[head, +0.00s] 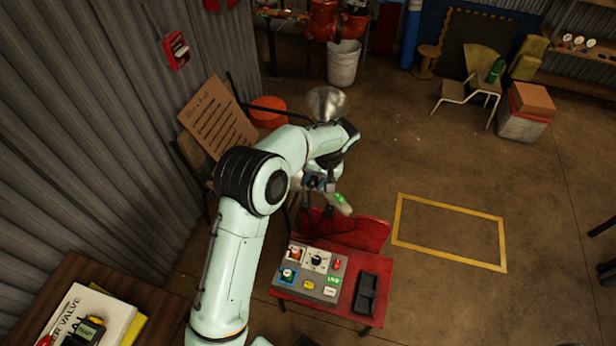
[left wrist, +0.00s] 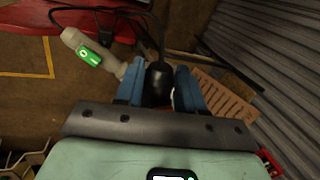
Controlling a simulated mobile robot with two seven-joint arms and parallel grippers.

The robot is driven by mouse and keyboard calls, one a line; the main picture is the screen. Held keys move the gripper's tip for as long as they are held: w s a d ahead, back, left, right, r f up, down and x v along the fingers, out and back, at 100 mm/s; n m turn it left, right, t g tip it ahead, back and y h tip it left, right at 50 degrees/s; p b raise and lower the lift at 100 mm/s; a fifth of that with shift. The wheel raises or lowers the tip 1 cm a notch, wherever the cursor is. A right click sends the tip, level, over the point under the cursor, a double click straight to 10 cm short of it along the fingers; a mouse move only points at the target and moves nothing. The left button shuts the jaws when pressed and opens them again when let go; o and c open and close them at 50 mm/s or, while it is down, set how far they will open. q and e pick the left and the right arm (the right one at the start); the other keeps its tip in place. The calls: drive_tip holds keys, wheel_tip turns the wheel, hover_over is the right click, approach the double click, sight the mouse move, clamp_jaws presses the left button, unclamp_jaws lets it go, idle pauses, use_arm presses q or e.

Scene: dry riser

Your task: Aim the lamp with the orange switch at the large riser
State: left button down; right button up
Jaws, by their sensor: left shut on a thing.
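I cannot tell how handle and black part join. A silver lamp shade (head: 326,103) shows behind my wrist; its mount is hidden. No orange lamp switch is visible. Red pipework (head: 324,20), perhaps the riser, stands at the back. My right gripper is not in view.
A written board (head: 217,120) leans by the corrugated wall (head: 75,130). A white bucket (head: 343,65) stands behind. The yellow-outlined floor (head: 450,230) is clear.

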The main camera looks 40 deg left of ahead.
use_arm(q)
drive_tip(key=shift+w+d+r+n+p, duration=0.1)
drive_tip(key=shift+w+d+n+p, duration=0.25)
drive_tip(key=shift+n, duration=0.35)
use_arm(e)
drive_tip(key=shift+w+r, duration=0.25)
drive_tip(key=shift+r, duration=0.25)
use_arm(q)
drive_tip(key=c, duration=0.7)
unclamp_jaws()
drive_tip(key=p+v, duration=0.2)
drive_tip(key=v, duration=1.1)
drive_tip(key=shift+w+r, duration=0.15)
drive_tip(key=shift+w, duration=0.05)
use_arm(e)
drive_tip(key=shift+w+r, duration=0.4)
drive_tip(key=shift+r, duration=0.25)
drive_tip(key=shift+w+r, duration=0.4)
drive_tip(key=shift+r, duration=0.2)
